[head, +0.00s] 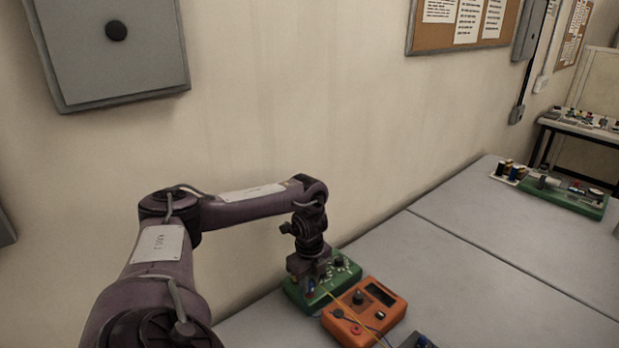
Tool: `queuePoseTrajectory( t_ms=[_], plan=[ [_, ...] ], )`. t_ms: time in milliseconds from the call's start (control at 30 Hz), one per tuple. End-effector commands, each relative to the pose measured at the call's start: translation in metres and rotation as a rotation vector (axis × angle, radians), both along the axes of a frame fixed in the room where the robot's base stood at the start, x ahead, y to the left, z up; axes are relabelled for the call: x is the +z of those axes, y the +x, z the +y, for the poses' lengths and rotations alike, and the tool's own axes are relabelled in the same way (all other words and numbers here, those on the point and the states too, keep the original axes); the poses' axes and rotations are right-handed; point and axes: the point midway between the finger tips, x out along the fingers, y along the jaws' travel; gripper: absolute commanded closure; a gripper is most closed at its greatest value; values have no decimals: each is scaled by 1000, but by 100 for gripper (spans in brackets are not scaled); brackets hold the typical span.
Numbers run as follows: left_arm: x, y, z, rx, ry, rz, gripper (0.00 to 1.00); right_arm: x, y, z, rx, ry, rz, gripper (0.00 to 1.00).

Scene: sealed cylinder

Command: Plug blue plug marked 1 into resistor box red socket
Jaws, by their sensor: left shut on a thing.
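My left gripper (307,280) points down over the green box with knobs (345,274), which looks like the resistor box. It is shut on a small blue piece, seemingly the blue plug (310,293), at the box's near left part. The plug's mark is too small to read. The gripper hides much of the box's left side, and I cannot make out its red socket or whether the plug touches the box. My right gripper is not in view.
An orange meter (385,305) with a display stands just right of the green box. A thin yellow lead (345,307) crosses it. A dark blue item (418,341) is at the bottom edge. A green board (565,197) and spools lie far right. The grey table (480,270) between is clear.

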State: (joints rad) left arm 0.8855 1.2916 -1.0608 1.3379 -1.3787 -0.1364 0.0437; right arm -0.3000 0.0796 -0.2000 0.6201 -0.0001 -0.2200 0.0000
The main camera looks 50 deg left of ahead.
Motion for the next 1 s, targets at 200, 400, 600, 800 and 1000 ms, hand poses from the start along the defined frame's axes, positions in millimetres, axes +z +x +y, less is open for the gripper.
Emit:
queuePoseTrajectory(
  t_ms=[200,400,600,800,1000],
  plan=[
    [-3,0,0,0,0,0,69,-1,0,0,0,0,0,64],
    [-2,0,0,0,0,0,54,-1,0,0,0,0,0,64],
    [-1,0,0,0,0,-1,54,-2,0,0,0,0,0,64],
    [21,1,0,-1,0,-5,54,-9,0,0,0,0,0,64],
    [63,1,0,0,0,-3,54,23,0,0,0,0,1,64]
  ],
)
